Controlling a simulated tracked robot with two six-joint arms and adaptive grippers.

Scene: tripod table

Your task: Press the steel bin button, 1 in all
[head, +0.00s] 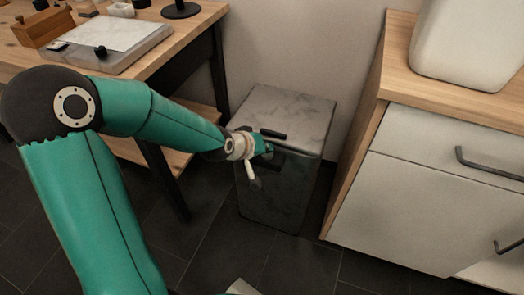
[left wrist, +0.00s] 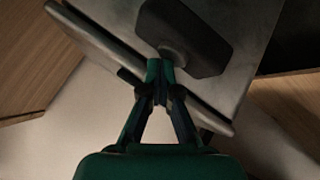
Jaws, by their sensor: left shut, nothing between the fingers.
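The steel bin (head: 290,104) stands on the floor between the wooden table and the cabinet, with a grey lid and darker sides. A short dark bar (head: 273,134) sits near the front edge of its lid. My left gripper (head: 268,149) is shut and empty at the bin's upper front edge, just below that bar. In the left wrist view my left gripper's fingertips (left wrist: 160,72) meet at the edge of a dark block (left wrist: 200,50) with a round grey piece (left wrist: 176,51); I cannot tell whether they touch it. My right gripper is not in view.
The wooden table (head: 196,22) with a scale-like tray (head: 110,36) is at the upper left. A cabinet (head: 420,190) with dark handles stands close on the right, bearing a large white container (head: 465,45). Dark floor (head: 215,235) is open in front of the bin.

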